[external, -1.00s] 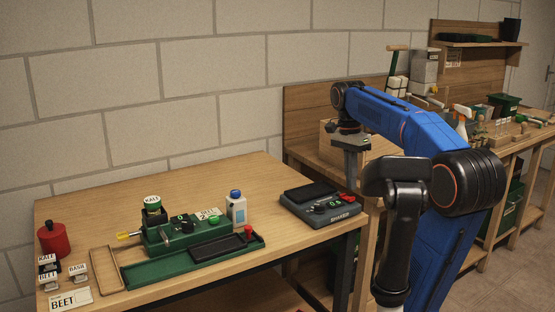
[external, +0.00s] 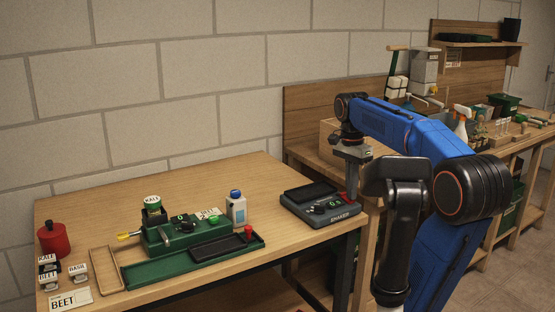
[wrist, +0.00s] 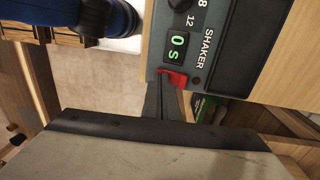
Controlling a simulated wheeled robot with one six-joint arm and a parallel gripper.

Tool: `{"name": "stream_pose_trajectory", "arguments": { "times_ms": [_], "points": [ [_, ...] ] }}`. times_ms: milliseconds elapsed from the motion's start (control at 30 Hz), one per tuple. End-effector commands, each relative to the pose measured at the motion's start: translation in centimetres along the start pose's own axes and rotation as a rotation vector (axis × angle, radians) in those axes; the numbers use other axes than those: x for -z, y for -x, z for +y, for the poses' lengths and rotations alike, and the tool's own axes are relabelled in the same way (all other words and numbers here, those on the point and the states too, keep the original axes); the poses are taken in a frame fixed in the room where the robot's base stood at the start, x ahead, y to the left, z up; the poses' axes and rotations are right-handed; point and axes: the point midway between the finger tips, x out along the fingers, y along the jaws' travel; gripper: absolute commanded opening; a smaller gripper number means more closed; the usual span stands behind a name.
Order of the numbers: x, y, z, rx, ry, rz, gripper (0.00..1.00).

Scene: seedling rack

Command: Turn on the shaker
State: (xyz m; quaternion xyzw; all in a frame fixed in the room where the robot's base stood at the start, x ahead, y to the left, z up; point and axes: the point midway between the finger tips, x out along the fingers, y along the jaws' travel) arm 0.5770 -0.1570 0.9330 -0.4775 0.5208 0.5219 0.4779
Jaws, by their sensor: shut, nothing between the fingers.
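The shaker (external: 291,209) is a dark grey box with a black top tray at the right end of the near table. In the wrist view its front panel (wrist: 204,62) shows the word SHAKER, a green display (wrist: 177,47) reading 0 S, part of a black dial (wrist: 180,4) and a red switch (wrist: 174,79). My gripper (external: 352,197) points down at the shaker's right front corner. Its closed, empty fingertips (wrist: 160,84) are right at the red switch and partly cover it. I cannot tell whether they touch it.
A green device (external: 180,235) with a black tray, a white bottle with a blue cap (external: 236,208) and a red container (external: 53,240) stand further left on the table. Bare tabletop lies behind the devices. A second bench (external: 300,125) stands behind my arm.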

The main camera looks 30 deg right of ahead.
Motion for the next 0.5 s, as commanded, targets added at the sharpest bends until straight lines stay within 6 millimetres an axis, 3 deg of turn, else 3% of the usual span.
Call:
{"name": "stream_pose_trajectory", "arguments": {
  "times_ms": [500],
  "points": [
    [0.0,0.5,-1.2,0.000,0.000,0.001,0.00]
  ]
}}
